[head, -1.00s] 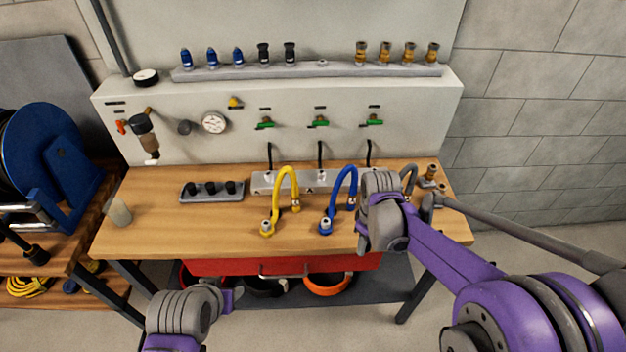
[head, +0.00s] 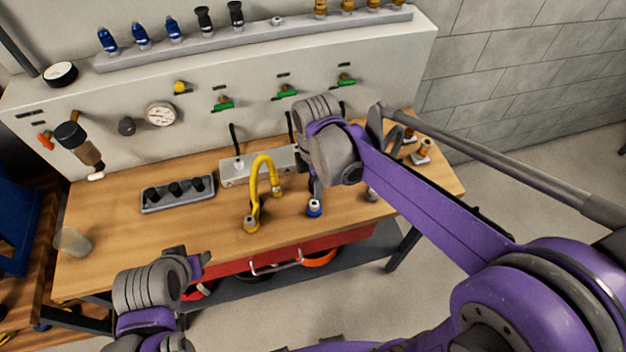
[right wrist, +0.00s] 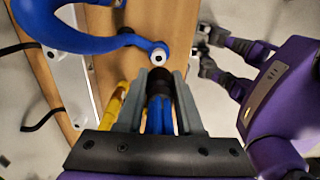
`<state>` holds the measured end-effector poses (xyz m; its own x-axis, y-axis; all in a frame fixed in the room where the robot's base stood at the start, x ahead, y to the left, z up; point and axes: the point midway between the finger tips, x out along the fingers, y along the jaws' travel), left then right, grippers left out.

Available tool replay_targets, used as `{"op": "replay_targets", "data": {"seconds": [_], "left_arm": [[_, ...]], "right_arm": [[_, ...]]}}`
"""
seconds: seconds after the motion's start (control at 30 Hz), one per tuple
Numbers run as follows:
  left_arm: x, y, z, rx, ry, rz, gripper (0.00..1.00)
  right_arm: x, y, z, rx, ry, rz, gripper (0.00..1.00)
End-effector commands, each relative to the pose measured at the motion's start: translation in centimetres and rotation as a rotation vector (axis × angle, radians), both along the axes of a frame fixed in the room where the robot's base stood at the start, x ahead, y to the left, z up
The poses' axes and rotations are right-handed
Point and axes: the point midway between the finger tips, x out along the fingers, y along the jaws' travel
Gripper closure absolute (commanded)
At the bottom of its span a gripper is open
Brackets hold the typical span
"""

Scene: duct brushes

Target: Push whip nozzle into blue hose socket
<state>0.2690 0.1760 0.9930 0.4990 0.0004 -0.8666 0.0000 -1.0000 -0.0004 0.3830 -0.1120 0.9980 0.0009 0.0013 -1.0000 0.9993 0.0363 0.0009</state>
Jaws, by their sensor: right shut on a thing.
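My right gripper (head: 316,184) is over the right part of the workbench, just above the blue hose socket (head: 314,208). In the right wrist view my right gripper (right wrist: 156,100) is shut on the whip nozzle (right wrist: 158,112), which has a blue body and a dark tip. The socket (right wrist: 158,55), a pale ring on the end of the blue hose (right wrist: 85,38), lies just beyond the nozzle's tip. The two look apart. In the head view my arm hides most of the hose and nozzle. My left gripper (head: 200,264) is empty and looks open, in front of the bench.
A yellow hose (head: 262,172) arches left of the blue socket. A grey tray (head: 178,194) with black pieces lies on the bench (head: 110,228). The panel behind has a gauge (head: 160,114) and a rail (head: 300,33) with several fittings.

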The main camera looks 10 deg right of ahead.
Motion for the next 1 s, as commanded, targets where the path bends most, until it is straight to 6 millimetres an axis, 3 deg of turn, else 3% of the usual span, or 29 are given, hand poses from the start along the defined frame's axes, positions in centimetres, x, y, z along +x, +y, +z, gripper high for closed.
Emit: {"op": "replay_targets", "data": {"seconds": [0.27, 0.8, 1.0], "left_arm": [[-0.2, 0.0, -0.4, 0.0, 0.004, 0.0, 0.5], [-1.7, 0.0, -3.8, 0.0, 0.033, 0.0, 0.5], [-1.9, 0.0, -4.2, 0.0, 0.037, 0.0, 0.5]], "right_arm": [[0.0, 0.0, -0.5, 0.0, 0.001, -0.002, 1.0], [0.0, 0.0, -5.2, 0.0, 0.002, -0.002, 1.0], [0.0, 0.0, -5.8, 0.0, 0.0, -0.002, 1.0]]}}
